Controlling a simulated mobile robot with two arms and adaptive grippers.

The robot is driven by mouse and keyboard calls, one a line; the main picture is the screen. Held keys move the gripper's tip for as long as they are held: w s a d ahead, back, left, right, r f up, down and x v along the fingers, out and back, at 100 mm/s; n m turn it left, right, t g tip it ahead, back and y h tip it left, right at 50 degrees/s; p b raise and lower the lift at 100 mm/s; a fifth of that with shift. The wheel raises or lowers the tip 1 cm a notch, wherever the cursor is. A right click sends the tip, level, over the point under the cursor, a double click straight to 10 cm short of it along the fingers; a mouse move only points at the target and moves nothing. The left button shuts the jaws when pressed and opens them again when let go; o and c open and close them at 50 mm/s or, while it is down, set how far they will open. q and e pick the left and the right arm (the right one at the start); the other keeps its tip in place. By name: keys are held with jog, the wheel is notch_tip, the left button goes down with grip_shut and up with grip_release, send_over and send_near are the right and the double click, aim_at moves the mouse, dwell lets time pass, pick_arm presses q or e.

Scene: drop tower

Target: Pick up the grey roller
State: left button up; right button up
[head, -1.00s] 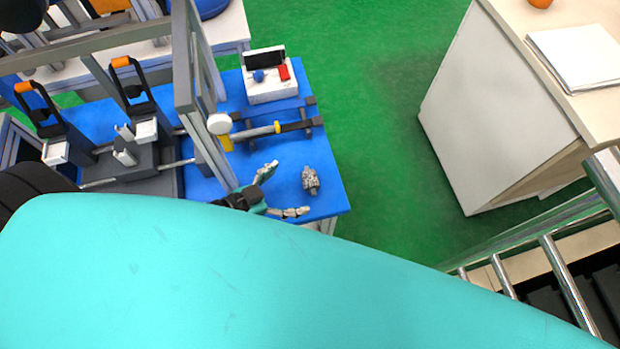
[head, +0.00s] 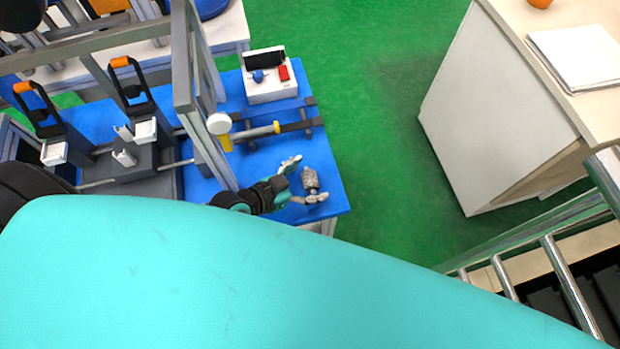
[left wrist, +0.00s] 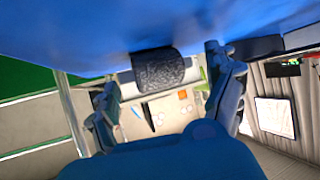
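The grey roller (head: 310,178), short with a speckled dark-grey surface, lies on the blue tabletop (head: 330,197) near its right front corner. It also shows in the left wrist view (left wrist: 158,70), at the top centre between the fingers. My left gripper (head: 304,179) is open, with one finger on the far side of the roller and the other on the near side. In the left wrist view the gripper (left wrist: 163,88) has a gap between each finger and the roller. The near finger hides part of the roller's lower end in the head view. My right gripper is not in view.
A hammer-like tool (head: 255,132) rests on a dark rack behind the gripper. A white control box (head: 269,80) stands at the table's back. A grey upright frame post (head: 205,120) stands left of the gripper.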

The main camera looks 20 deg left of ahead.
aim_at(306, 181)
pick_arm(q)
jog(key=c, duration=1.1)
jog(key=shift+r, duration=0.45)
notch_tip(306, 181, up, 3)
jog(key=shift+s+f+p, duration=0.1)
jog(key=shift+s+p, duration=0.05)
jog(key=shift+p, duration=0.3)
jog(key=shift+s+a+r, duration=0.2)
jog(key=shift+s+a, duration=0.4)
jog(key=shift+s, duration=1.95)
jog(key=shift+s+a+r, duration=0.25)
jog(key=shift+s+a, duration=0.3)
jog(key=shift+s, duration=2)
jog(key=shift+s+a+r, duration=0.2)
jog(key=shift+s+a, duration=0.4)
jog(key=shift+s, duration=1.95)
